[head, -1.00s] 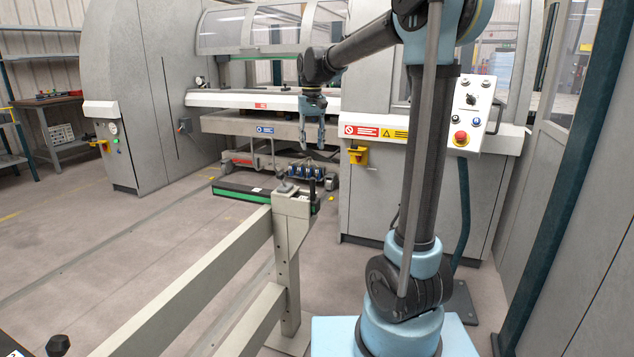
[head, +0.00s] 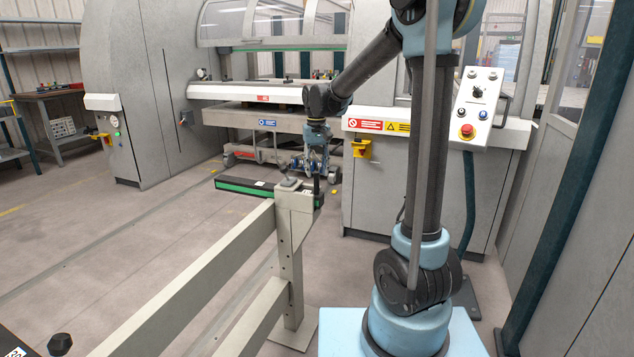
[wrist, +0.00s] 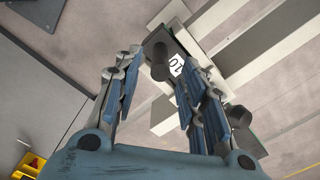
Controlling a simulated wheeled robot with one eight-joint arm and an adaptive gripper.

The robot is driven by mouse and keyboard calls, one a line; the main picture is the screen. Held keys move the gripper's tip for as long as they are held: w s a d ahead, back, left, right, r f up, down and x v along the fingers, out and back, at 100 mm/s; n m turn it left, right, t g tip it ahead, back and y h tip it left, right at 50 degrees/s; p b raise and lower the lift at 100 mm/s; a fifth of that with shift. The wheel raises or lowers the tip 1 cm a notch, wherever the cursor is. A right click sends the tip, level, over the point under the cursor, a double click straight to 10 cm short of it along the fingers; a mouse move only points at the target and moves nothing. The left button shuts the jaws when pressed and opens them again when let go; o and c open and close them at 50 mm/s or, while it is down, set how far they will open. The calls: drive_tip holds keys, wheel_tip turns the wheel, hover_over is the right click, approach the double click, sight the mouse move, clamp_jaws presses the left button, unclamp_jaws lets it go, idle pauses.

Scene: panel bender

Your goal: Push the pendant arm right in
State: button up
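A grey control pendant (head: 482,108) with knobs, buttons and a red stop button on yellow is at the right in the head view, with a dark teal post (head: 469,200) beneath it. I cannot make out a separate pendant arm for certain. My gripper (head: 317,172) points down close to the top of a beige post (head: 292,200), left of the pendant and well apart from it. In the wrist view my gripper (wrist: 163,60) has its blue fingers apart, with nothing held. A dark round knob (wrist: 160,68) shows beyond the fingertips; contact is not clear.
Beige rails (head: 205,272) run from the post to the lower left. Machine cabinets (head: 425,190) stand behind. A black and green bar (head: 245,188) lies beyond the post. Open floor (head: 90,240) is at the left.

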drive_tip(key=shift+f, duration=2.45)
clamp_jaws()
